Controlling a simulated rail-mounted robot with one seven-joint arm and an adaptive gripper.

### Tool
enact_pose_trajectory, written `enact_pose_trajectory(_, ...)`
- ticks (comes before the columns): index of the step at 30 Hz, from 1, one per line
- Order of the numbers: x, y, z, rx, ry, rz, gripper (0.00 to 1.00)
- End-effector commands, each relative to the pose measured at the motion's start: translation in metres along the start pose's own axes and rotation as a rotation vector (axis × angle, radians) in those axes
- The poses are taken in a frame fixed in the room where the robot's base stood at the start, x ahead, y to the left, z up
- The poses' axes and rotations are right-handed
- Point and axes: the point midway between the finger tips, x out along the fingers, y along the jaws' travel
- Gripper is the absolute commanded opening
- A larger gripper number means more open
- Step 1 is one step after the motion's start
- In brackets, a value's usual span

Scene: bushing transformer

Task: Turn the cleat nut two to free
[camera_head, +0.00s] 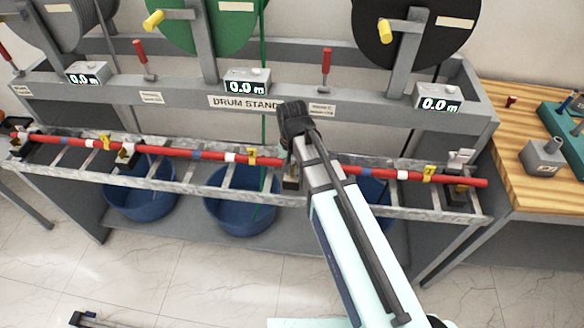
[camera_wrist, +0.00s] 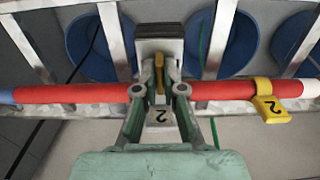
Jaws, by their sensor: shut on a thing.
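In the wrist view, my gripper (camera_wrist: 159,92) is shut on a small brass-coloured nut (camera_wrist: 159,72), with one fingertip on each side. In the head view, my gripper (camera_head: 291,160) is down at the cable tray, right of the tray's middle yellow tag (camera_head: 252,157). The arm and wrist hide the nut and most of that cleat there.
The ladder tray (camera_head: 100,178) carries the cable, with other cleats at the left (camera_head: 125,153) and right (camera_head: 460,180). Blue tubs (camera_head: 238,210) stand below. The drum stand (camera_head: 180,104) with drums and meters rises behind. A wooden bench (camera_head: 510,150) stands right.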

Motion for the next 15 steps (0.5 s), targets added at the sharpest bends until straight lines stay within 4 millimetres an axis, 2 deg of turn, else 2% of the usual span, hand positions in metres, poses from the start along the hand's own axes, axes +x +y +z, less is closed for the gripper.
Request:
enact_pose_trajectory(8, -0.0001, 0.0001, -0.0002, -0.09, -0.001, 0.001, 0.0)
enact_pose_trajectory(15, -0.0004, 0.0, -0.0003, -0.269, -0.001, 0.001, 0.0)
